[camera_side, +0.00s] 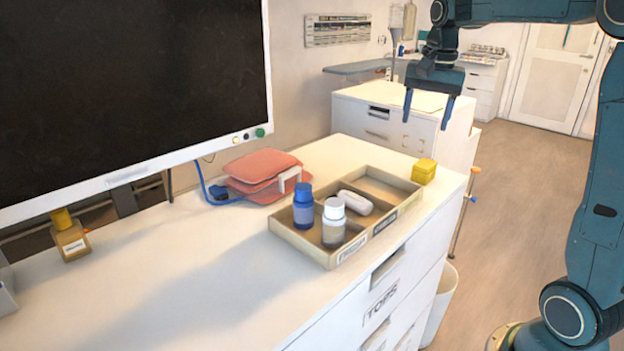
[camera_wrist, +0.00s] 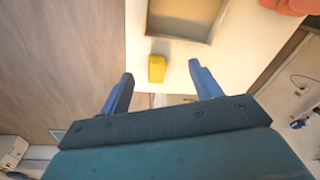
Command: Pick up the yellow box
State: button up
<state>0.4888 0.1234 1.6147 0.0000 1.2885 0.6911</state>
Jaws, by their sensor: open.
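The yellow box (camera_side: 424,171) is a small block on the white chest top, just beyond the far right corner of the wooden tray. In the wrist view the yellow box (camera_wrist: 157,68) lies near the edge of the white top, ahead of the fingertips. My gripper (camera_side: 428,106) is open and empty, with its fingers pointing down, above the level of the box and apart from it. In the wrist view my gripper (camera_wrist: 161,82) shows two blue fingers spread wide, the box appearing between and slightly beyond them.
The wooden tray (camera_side: 286,233) holds a blue bottle (camera_side: 303,207), a white-capped bottle (camera_side: 334,222) and a white rounded item (camera_side: 355,202). A large dark screen (camera_side: 130,85) stands at left.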

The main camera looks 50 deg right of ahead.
aim_at(425, 163)
jog(key=w+d+f+m+g, duration=0.1)
jog(key=w+d+f+m, duration=0.1)
jog(key=d, duration=0.7)
jog(key=shift+w+d+f+m+y, duration=0.15)
jog(key=shift+f+m+y, duration=0.15)
jog(key=shift+f+m, duration=0.55)
jog(key=shift+r, duration=0.15)
jog(key=shift+f, duration=4.25)
jog(key=shift+d+f, duration=0.1)
jog(key=shift+f, duration=2.5)
jog(key=c, duration=1.1)
